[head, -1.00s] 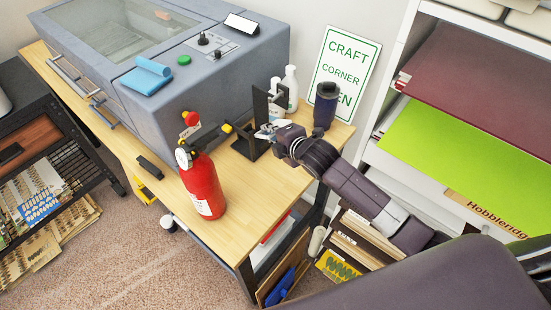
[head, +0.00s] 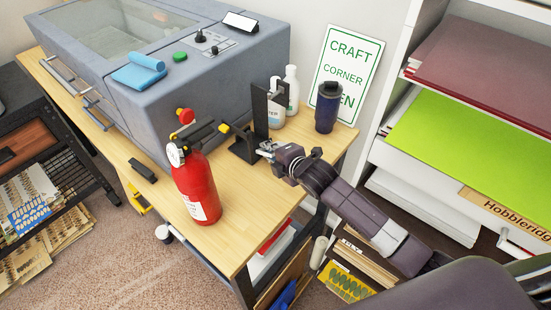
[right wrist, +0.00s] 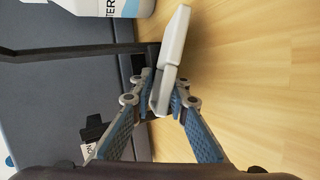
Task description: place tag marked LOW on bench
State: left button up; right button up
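My right gripper (head: 268,148) is low over the front right part of the wooden bench (head: 235,232), beside a black upright stand (head: 260,109). In the right wrist view the fingers (right wrist: 162,97) are closed on a thin white tag (right wrist: 172,50), seen nearly edge-on. No lettering shows on it, so I cannot read whether it says LOW. The stand's dark bar (right wrist: 75,52) is left of the tag. I cannot tell whether the tag touches the bench. My left gripper is not in view.
A red fire extinguisher (head: 197,190) stands at the bench's front. A grey machine (head: 215,75) fills the back left. White bottles (head: 291,88) and a dark blue tumbler (head: 326,108) stand behind the gripper. Bare wood lies between the extinguisher and my right arm.

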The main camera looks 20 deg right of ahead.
jog(key=o, duration=0.4)
jog(key=shift+w+a+f, duration=0.1)
jog(key=shift+w+a, duration=0.05)
jog(key=shift+w, duration=0.15)
jog(key=shift+c, duration=0.2)
jog(key=shift+s+d+r, duration=0.2)
jog(key=shift+s+r, duration=0.05)
jog(key=p+v, duration=0.6)
jog(key=shift+s+r+p, duration=0.25)
jog(key=shift+s+p, duration=0.05)
jog(key=shift+p, duration=0.05)
jog(key=shift+s+d+r+p, duration=0.2)
jog(key=shift+s+p, duration=0.1)
jog(key=shift+s, duration=0.15)
jog(key=shift+f, duration=0.1)
notch_tip(320, 180, up, 7)
jog(key=s+p, duration=0.2)
jog(key=p, duration=0.3)
jog(key=shift+s+d+p, duration=0.25)
jog(key=shift+s+p, duration=0.05)
jog(key=shift+p, duration=0.05)
